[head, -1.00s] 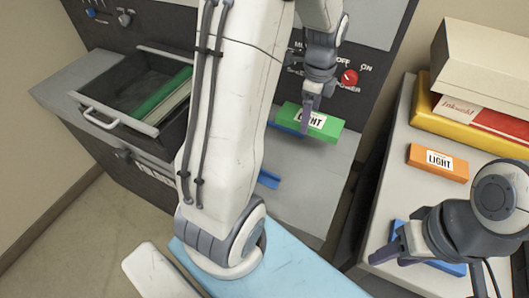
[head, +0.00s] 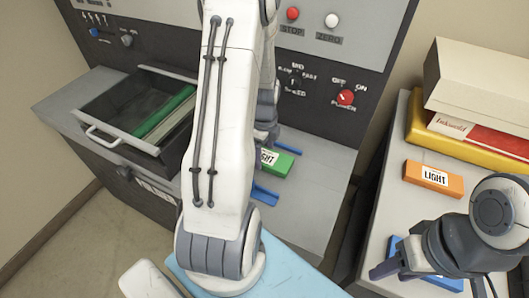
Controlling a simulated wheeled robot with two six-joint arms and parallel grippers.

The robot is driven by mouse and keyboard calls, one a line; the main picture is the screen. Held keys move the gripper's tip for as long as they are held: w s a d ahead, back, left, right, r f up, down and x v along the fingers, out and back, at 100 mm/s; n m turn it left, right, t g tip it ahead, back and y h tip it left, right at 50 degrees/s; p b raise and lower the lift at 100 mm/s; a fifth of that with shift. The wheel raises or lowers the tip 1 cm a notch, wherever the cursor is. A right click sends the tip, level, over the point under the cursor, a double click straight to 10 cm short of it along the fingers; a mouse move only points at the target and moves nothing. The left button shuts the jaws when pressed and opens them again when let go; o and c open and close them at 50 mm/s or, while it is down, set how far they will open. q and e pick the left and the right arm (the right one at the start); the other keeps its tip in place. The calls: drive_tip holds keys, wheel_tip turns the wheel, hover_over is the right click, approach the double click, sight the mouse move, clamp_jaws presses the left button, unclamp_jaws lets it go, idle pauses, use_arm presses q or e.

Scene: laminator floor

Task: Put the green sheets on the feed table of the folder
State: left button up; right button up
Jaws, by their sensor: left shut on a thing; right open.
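A green block labelled LIGHT (head: 283,164), apparently the green sheets, is at the grey feed table (head: 312,190), beside blue guides (head: 264,194). My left arm hides its left part. My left gripper (head: 262,138) is mostly hidden behind the arm and is shut on the green block. I cannot tell whether the block touches the table. My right gripper (head: 385,268) is open, above or beside a blue block (head: 445,283) on the right-hand surface.
An open drawer (head: 95,131) at the left holds a green piece and a pale piece. An orange LIGHT block (head: 433,179) lies on the right surface, before yellow, red and white boxes (head: 475,150). The machine panel has a red power knob (head: 345,97).

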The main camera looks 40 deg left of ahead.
sight(264, 155)
use_arm(q)
drive_tip(key=shift+f, duration=0.25)
drive_tip(key=shift+f, duration=0.2)
drive_tip(key=o, duration=1.4)
wheel_tip(264, 155, up, 12)
drive_tip(key=r, duration=0.1)
drive_tip(key=s+d+r+n, duration=0.2)
drive_tip(key=d, duration=0.9)
drive_tip(key=s+d+r+n, duration=0.1)
drive_tip(key=s+d+n, duration=0.1)
drive_tip(key=d, duration=0.8)
drive_tip(key=s+d+n, duration=0.1)
drive_tip(key=s+d, duration=0.2)
drive_tip(key=s, duration=0.1)
drive_tip(key=s+d+n, duration=0.1)
drive_tip(key=s+d, duration=0.2)
drive_tip(key=s, duration=0.1)
drive_tip(key=s+d+n+h+b, duration=0.1)
drive_tip(key=s+d+n, duration=0.1)
drive_tip(key=s+d, duration=0.2)
drive_tip(key=shift+s+r, duration=0.15)
drive_tip(key=shift+r, duration=0.15)
